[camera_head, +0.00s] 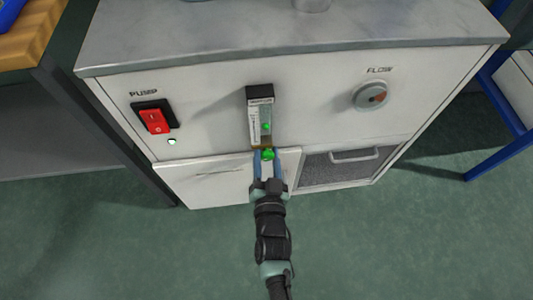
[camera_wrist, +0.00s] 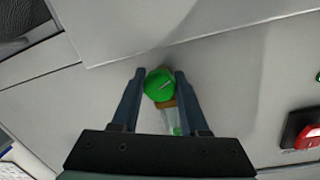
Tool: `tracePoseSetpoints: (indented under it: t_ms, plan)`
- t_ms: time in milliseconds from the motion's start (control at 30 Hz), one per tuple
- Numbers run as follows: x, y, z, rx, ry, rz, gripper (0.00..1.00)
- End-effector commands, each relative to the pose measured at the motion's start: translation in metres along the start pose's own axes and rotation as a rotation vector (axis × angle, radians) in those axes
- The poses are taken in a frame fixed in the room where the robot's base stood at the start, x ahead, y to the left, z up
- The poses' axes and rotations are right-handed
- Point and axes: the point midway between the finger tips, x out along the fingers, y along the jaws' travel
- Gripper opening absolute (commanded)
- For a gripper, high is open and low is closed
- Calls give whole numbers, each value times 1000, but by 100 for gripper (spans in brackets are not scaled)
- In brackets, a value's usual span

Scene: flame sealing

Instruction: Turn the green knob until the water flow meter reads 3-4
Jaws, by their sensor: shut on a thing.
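The green knob (camera_head: 268,154) sits at the bottom of the water flow meter (camera_head: 261,112) on the white cabinet front. In the wrist view the knob (camera_wrist: 159,85) lies between my two fingertips, with a pale line on its face. The flow meter (camera_wrist: 170,117) is partly hidden behind my gripper there. The meter is an upright clear tube with a black top and a green float in its window; its scale is too small to read. My gripper (camera_head: 267,157) is shut on the green knob from the front.
A round grey FLOW dial (camera_head: 371,95) is to the right. A grey countertop (camera_head: 230,30) overhangs above. The green floor in front is open.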

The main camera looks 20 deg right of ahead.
Motion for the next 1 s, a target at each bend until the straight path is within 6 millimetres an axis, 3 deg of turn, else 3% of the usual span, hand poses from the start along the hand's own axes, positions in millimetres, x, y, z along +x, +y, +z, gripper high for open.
tracePoseSetpoints:
  t_ms: [600,633,700,800,1000]
  plan:
    - [-1,1,0,43,-5,0,0]
    - [-1,1,0,43,-5,0,48]
    - [-1,1,0,43,-5,0,60]
    - [0,1,0,43,-5,-1,74]
    - [0,0,0,43,-5,-1,74]
